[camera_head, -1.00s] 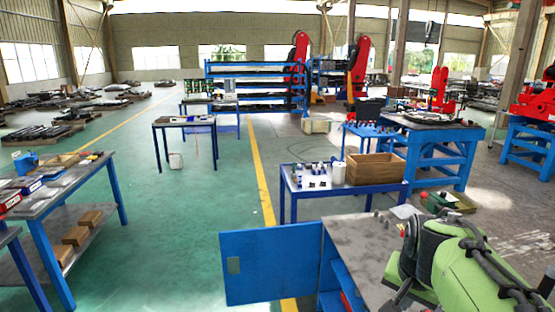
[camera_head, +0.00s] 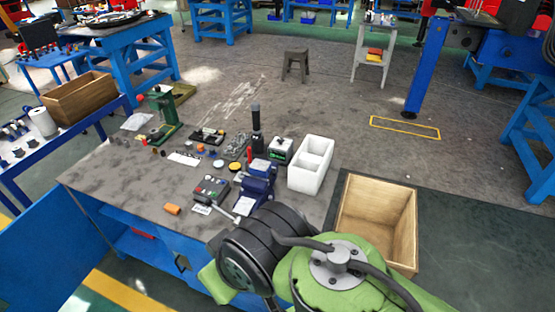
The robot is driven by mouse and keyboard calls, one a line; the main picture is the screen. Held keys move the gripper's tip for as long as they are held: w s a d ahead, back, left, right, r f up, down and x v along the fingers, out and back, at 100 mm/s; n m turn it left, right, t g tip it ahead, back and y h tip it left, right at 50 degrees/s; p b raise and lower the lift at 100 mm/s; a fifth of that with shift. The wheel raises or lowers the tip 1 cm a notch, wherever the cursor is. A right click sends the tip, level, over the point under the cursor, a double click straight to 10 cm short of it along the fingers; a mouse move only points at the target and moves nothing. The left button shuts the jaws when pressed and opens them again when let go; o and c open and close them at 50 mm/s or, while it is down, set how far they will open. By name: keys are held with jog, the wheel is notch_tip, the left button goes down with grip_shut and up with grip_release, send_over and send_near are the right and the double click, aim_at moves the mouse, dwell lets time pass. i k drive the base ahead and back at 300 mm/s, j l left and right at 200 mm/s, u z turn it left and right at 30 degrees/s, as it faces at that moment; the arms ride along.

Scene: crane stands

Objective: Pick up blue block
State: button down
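A dark blue, blocky object (camera_head: 257,187) stands on the workbench (camera_head: 110,178) in front of me, just beyond my arm. It looks more like a small vise or machine part than a plain block, and I cannot tell whether it is the blue block. No plain blue block shows clearly. My arm, with green links and a black joint, fills the bottom centre right and hides the near right part of the bench. My gripper is not in view.
A white two-compartment bin (camera_head: 311,165) stands right of the blue object. An open wooden crate (camera_head: 377,220) is farther right. A green press (camera_head: 166,118), a black meter (camera_head: 210,190) and an orange piece (camera_head: 172,209) are on the bench. Its left front is mostly clear.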

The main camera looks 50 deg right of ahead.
aim_at(261, 168)
jog(key=z, duration=1.3)
